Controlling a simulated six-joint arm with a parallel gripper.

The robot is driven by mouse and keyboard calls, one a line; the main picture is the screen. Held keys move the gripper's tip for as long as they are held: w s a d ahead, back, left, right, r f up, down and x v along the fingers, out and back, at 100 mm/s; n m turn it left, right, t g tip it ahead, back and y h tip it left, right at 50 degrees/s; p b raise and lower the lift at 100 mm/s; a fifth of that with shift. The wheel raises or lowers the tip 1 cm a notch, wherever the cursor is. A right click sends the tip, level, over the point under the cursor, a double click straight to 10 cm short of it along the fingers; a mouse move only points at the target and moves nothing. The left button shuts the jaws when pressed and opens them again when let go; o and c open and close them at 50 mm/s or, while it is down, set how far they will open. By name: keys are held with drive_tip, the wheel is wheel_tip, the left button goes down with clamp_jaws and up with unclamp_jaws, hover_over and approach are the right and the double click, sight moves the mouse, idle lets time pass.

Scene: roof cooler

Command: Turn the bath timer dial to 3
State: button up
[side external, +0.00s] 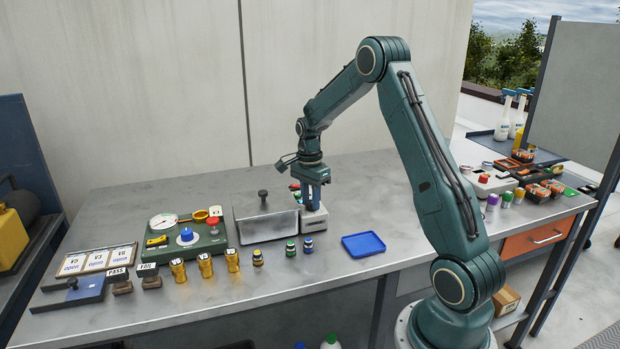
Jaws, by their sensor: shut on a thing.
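My gripper (313,206) points straight down at the small pale box (314,225) just right of the lidded metal bath (265,225). The box looks like the bath timer. My gripper's blue fingers are shut at the top of this box, on what looks like its dial. The dial itself is hidden by the fingers, and its number marks are too small to read. Small red and green parts (295,187) show behind the gripper, at the back of the box.
A green panel (212,247) with blue and red knobs stands left of the bath. Gold weights (205,266), small dark-bodied jars (291,248) and stamps line the front. A blue tray (363,244) lies to the right, with clear bench around it.

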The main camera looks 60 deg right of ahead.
sight(310, 200)
drive_tip(key=shift+d+m, duration=0.1)
drive_tip(key=shift+m, duration=1.2)
drive_tip(key=o, duration=1)
drive_tip(key=shift+r, duration=0.15)
drive_tip(key=r, duration=1.3)
drive_tip(key=shift+w+d+r, duration=0.15)
drive_tip(key=shift+w+r, duration=0.1)
drive_tip(key=shift+r, duration=0.05)
drive_tip(key=shift+r, duration=0.1)
